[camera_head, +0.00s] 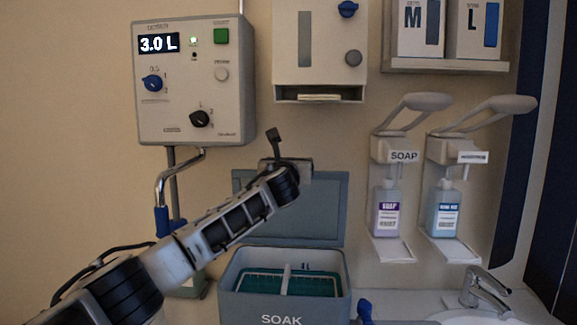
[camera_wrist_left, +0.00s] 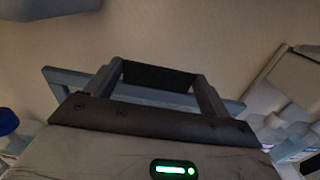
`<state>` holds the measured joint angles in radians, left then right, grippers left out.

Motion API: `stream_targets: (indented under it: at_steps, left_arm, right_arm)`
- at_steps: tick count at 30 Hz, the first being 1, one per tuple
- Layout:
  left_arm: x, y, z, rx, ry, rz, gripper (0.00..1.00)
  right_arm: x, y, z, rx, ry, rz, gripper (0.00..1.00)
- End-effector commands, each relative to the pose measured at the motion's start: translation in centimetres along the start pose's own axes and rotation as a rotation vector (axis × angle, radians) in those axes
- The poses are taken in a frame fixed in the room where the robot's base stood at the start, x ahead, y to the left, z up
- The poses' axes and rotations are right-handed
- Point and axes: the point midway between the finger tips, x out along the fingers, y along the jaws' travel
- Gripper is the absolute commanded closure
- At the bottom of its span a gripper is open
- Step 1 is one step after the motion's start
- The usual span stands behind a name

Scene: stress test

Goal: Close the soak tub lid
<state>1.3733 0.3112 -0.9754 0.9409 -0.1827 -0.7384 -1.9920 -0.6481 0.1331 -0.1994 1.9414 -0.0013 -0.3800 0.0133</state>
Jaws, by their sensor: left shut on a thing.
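The soak tub (camera_head: 327,306), a grey-blue box marked SOAK, stands at the bottom centre of the head view. Its blue-grey lid (camera_head: 320,215) stands open, raised at the back of the tub against the wall. A teal tray with a pale divider shows inside the tub. My left gripper (camera_head: 303,166) is at the lid's upper edge, shut on the lid. In the left wrist view the fingers (camera_wrist_left: 162,80) have a dark piece between them, with the lid (camera_wrist_left: 66,80) spreading out behind. My right gripper is not in view.
A control box (camera_head: 195,80) reading 3.0 L hangs upper left, with a blue-handled tap (camera_head: 165,220) below. A paper dispenser (camera_head: 319,45) is above the lid. Two soap dispensers (camera_head: 387,208) hang at right, above a sink faucet (camera_head: 485,290). Glove boxes (camera_head: 447,30) sit upper right.

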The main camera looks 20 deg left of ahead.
Motion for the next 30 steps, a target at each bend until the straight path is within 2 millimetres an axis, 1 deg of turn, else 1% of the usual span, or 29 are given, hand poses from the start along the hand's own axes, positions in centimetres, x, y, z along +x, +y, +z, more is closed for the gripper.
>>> stream_targets:
  at_steps: [1, 3, 7, 11, 18, 24, 30]
  left_arm:
    - [-0.4, 0.0, -0.7, 0.001, -0.016, -0.003, 0.59]
    - [-1.1, 0.0, -1.1, 0.000, -0.045, -0.003, 0.59]
    - [-2.9, -0.1, -2.0, 0.001, -0.117, -0.005, 0.59]
    - [-5.0, 0.0, -3.1, 0.000, -0.208, -0.004, 0.59]
    - [-8.7, -0.1, -5.1, -0.001, -0.378, -0.003, 0.59]
    - [-10.8, -0.1, -6.5, -0.002, -0.488, -0.002, 0.59]
    - [-12.1, 0.0, -7.2, -0.001, -0.559, -0.001, 0.59]
  right_arm:
    - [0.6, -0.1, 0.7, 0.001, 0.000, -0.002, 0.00]
    - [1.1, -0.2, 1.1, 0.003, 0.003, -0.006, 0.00]
    - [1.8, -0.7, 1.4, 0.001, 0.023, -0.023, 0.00]
    - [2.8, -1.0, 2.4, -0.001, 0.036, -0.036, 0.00]
    - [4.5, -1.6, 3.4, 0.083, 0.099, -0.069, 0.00]
    - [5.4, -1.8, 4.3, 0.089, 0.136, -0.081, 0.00]
    - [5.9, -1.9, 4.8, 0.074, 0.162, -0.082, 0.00]
